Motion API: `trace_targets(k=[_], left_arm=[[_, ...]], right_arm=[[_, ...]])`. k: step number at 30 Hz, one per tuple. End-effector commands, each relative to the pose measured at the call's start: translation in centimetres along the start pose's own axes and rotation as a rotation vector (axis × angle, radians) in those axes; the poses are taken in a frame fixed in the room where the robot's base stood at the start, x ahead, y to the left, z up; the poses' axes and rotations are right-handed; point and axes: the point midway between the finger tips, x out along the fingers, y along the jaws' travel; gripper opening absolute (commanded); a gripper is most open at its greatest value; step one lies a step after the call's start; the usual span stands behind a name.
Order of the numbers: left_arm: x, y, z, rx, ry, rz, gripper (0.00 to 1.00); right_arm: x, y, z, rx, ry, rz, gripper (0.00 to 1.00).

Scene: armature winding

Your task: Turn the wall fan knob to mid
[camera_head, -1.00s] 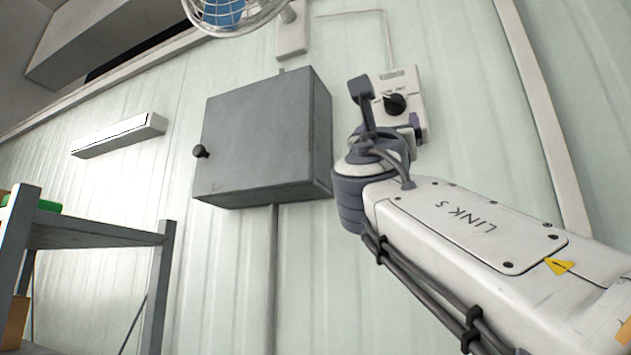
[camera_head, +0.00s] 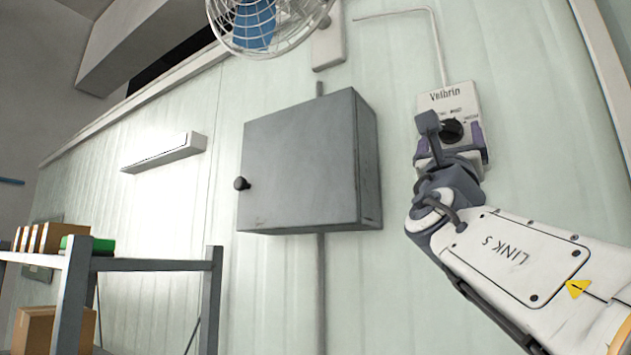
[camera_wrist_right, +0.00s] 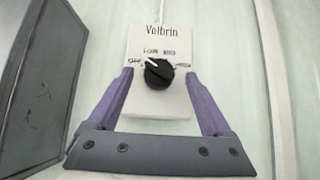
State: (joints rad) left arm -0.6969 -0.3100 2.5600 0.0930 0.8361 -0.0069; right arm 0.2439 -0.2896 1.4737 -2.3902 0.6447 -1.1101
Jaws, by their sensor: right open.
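The fan control is a white plate labelled "Volbrin" (camera_head: 459,100) on the wall, with a round black knob (camera_head: 452,130). In the right wrist view the knob (camera_wrist_right: 158,73) has a white pointer line tilted up and left, between the OFF and LOW labels; MID is at upper right. My right gripper (camera_head: 453,133) is open, its purple fingers on either side of the knob. In the wrist view the gripper (camera_wrist_right: 159,76) shows a gap between each finger and the knob. I cannot tell how far the fingertips are from the plate. My left gripper is out of view.
A caged wall fan (camera_head: 268,20) with blue centre is at the top. A grey wall cabinet (camera_head: 300,165) is left of the control and also shows in the wrist view (camera_wrist_right: 35,80). A metal shelf (camera_head: 150,264) with boxes stands at lower left. A vertical wall strip (camera_head: 600,70) is at right.

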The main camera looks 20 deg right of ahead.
Motion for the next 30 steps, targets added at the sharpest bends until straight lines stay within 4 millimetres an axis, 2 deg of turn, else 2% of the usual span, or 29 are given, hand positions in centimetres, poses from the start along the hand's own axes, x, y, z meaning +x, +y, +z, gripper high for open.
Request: trace_targets(k=[1, 4, 15, 16, 17, 18, 22, 23, 30], left_arm=[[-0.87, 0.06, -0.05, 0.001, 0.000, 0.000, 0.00], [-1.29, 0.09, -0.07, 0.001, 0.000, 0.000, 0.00], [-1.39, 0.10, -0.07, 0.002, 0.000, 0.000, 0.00], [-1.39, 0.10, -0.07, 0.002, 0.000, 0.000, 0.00], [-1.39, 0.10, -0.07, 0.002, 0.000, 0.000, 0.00], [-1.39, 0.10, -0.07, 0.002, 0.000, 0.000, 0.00], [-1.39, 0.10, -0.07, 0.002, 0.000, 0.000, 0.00], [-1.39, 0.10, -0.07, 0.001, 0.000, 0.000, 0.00], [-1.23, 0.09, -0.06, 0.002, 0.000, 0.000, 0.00]], right_arm=[[0.91, 0.01, 0.14, -0.003, 0.002, -0.001, 0.83], [1.49, 0.01, 0.07, -0.002, 0.001, -0.001, 0.83], [1.76, 0.02, -0.11, 0.000, 0.001, 0.000, 0.83], [1.76, 0.02, -0.11, 0.000, 0.001, 0.000, 0.80], [1.76, 0.02, -0.11, 0.000, 0.001, 0.000, 0.68], [1.76, 0.02, -0.10, 0.000, 0.001, 0.000, 0.53], [1.76, 0.01, -0.09, 0.000, 0.001, 0.000, 0.03], [1.76, 0.01, -0.09, 0.000, 0.001, 0.000, 0.00], [1.73, 0.09, -0.14, 0.018, 0.001, -0.015, 0.00]])
